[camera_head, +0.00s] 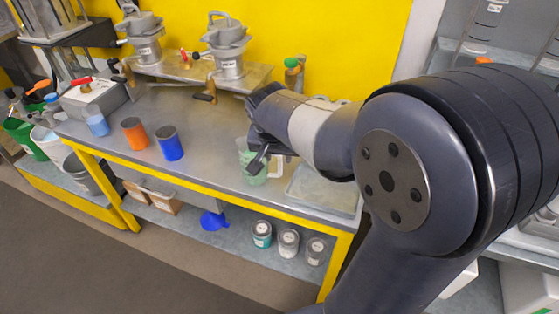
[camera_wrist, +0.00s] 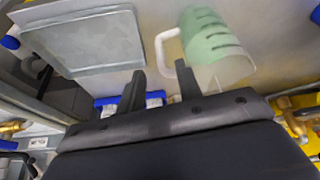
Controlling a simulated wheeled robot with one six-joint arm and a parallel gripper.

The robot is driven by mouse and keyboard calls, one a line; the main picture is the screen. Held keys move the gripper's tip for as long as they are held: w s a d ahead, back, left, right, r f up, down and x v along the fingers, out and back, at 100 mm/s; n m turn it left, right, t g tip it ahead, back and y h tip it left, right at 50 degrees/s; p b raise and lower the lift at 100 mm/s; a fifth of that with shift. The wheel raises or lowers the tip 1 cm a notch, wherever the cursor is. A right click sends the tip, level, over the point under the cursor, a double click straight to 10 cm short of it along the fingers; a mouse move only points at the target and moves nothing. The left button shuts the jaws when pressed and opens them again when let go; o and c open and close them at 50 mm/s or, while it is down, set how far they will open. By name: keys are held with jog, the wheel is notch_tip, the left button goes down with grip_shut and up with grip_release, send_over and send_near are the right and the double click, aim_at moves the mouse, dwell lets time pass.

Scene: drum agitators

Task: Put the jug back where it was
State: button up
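The jug (camera_head: 252,168) is a translucent pale green vessel with a white handle. It stands on the grey bench top near the front edge, partly hidden behind my gripper. In the wrist view the jug (camera_wrist: 215,45) is at the upper right, with its handle turned toward my fingers. My gripper (camera_head: 255,155) is at the jug's handle side. In the wrist view my gripper (camera_wrist: 160,80) has its two fingers apart with nothing clearly between them. The right fingertip overlaps the lower end of the handle; I cannot tell whether they touch.
A shallow grey tray (camera_head: 322,190) lies right of the jug; blue (camera_head: 171,148), orange (camera_head: 135,135) and light blue (camera_head: 97,125) cups stand to the left. Metal drum agitators (camera_head: 228,50) stand behind. Several tins (camera_head: 288,242) and a blue funnel (camera_head: 213,221) are on the lower shelf.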

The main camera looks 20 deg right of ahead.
aim_at(280, 166)
jog(key=v, duration=0.4)
jog(key=shift+r, duration=0.2)
jog(key=b+x, duration=0.1)
jog(key=x, duration=1.1)
jog(key=shift+s+f, duration=0.1)
jog(key=shift+f, duration=0.1)
jog(key=shift+r, duration=0.2)
